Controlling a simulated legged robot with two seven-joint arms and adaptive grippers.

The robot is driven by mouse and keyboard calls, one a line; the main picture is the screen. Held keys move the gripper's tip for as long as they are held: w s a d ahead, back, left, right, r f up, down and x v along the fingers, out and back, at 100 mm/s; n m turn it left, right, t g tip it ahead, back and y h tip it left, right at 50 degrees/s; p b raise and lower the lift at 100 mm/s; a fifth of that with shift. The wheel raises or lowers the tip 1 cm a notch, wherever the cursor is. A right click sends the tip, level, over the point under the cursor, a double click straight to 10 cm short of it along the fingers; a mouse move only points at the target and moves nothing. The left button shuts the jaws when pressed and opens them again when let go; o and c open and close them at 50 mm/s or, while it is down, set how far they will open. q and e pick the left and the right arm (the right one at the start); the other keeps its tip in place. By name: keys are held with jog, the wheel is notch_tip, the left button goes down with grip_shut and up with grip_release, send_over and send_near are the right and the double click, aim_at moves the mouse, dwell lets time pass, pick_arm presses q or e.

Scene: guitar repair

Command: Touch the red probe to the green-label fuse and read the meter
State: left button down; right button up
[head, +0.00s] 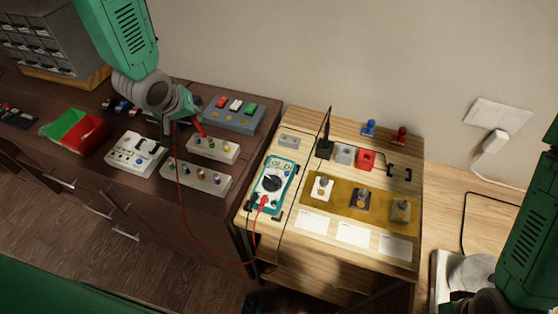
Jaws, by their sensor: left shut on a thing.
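My left gripper (187,122) is shut on the red probe (200,130), above the dark bench near a white block. A thin red lead hangs from the gripper, loops down past the bench edge and rises to the meter. The teal meter (272,183) lies on the wooden table; its display seems to read OL, though the characters are tiny. A grey-blue box (233,114) behind the gripper carries a red, a white and a green piece (250,108); I cannot tell whether the green one is the fuse. My right arm enters at the lower right, its fingertips out of sight.
White blocks with small coloured parts (197,179) and a white device (135,154) stand on the dark bench. A red and green bin (77,131) is at left. The wooden table holds a black stand (324,148) and a mustard mat (330,206).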

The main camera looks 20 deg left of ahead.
dwell(0.5)
pick_arm(q)
notch_tip(320, 180, up, 4)
jog(key=p, duration=0.3)
jog(key=shift+r, duration=1.05)
jog(key=shift+f, duration=0.1)
